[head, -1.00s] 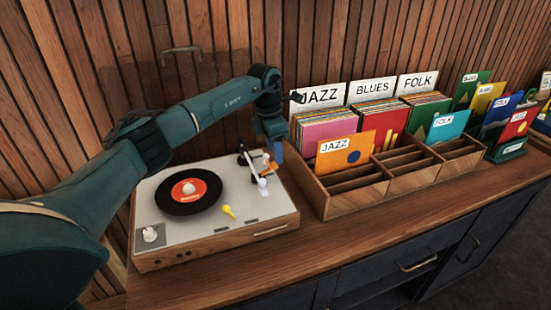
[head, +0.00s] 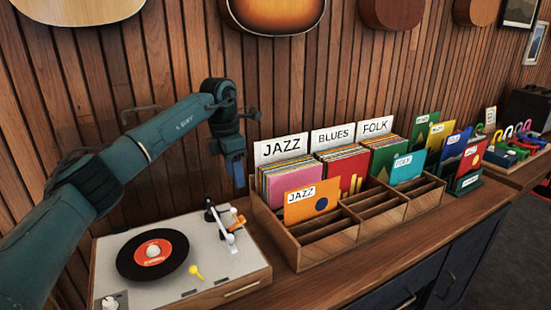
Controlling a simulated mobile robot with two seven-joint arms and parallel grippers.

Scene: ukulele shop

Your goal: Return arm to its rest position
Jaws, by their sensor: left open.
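My left arm comes in from the left, and its dark teal gripper (head: 237,178) points down above the back right corner of the turntable (head: 205,262). The gripper is open, and I see nothing between its fingers. It is apart from the tonearm (head: 222,224), which stands lower at the right side of the turntable and has white and orange parts. A black record with a red label (head: 153,252) lies on the platter. My right gripper is not in view.
A wooden record crate (head: 330,245) with Jazz, Blues and Folk dividers stands right of the turntable. A small rack of coloured sleeves (head: 465,160) is farther right. Ukuleles or guitars hang on the slatted wall above, including a sunburst one (head: 273,12). Open air lies in front of the wall.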

